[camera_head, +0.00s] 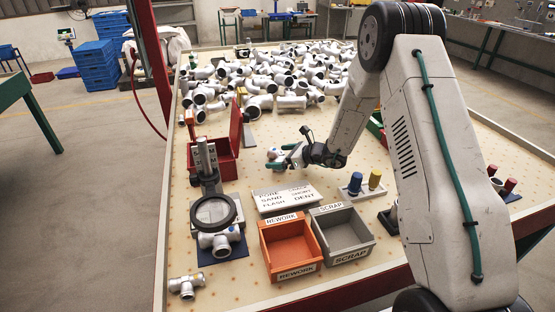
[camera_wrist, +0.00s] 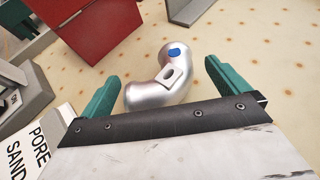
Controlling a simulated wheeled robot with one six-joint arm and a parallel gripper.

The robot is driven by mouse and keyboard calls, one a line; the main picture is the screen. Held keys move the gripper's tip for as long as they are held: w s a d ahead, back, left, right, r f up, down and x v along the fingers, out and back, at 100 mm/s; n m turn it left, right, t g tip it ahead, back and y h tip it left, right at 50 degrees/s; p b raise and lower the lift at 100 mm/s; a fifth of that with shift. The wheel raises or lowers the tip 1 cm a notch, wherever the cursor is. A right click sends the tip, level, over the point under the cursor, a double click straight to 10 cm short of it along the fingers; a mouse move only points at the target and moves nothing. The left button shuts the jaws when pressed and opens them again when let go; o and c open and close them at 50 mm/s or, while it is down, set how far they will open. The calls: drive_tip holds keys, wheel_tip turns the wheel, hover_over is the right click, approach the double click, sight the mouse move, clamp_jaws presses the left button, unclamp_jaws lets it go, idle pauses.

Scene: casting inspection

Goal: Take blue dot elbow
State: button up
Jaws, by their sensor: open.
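A silver metal elbow (camera_wrist: 158,86) with a blue dot (camera_wrist: 174,51) near its far end lies on the speckled tabletop in the wrist view. My gripper (camera_wrist: 160,80) is open, with one green finger on each side of the elbow. The near end of the elbow is close to the left finger; I cannot tell whether they touch. In the head view my gripper (camera_head: 284,158) is low over the table, right of the red box, and the elbow (camera_head: 275,153) shows only partly by the fingers.
An open red box (camera_head: 222,160) stands left of my gripper. A label plate (camera_head: 288,198), an orange REWORK bin (camera_head: 289,240) and a grey SCRAP bin (camera_head: 345,232) lie nearer. Several pipe fittings (camera_head: 262,80) are heaped at the back. An inspection stand (camera_head: 211,205) is at left.

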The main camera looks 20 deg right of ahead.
drive_tip(key=c, duration=1.4)
